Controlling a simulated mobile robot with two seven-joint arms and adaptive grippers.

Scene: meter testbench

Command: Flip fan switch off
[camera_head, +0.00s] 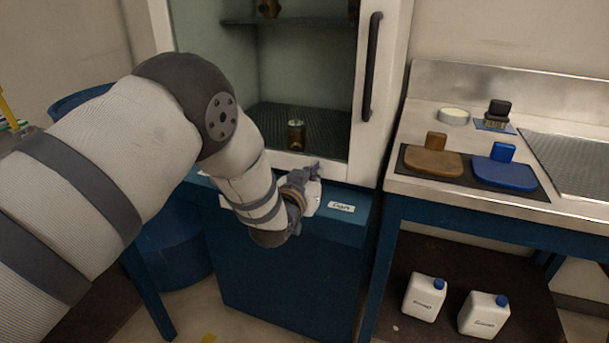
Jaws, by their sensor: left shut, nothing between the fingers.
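My left gripper (312,172) is shut and empty at the front edge of the blue-based cabinet (270,270), just below the cabinet's opening. A small white label (341,207), which seems to read "Fan", is on the blue front ledge, to the right of the gripper. A white plate or box (313,198) shows partly behind the gripper. The fan switch itself cannot be made out; the gripper and wrist cover that area. I cannot tell whether the fingers touch anything. My right gripper is not in view.
The cabinet holds a small brass cylinder (296,134) on its dark floor. A black vertical handle (372,66) is on its right frame. Two white jugs (424,298) stand below.

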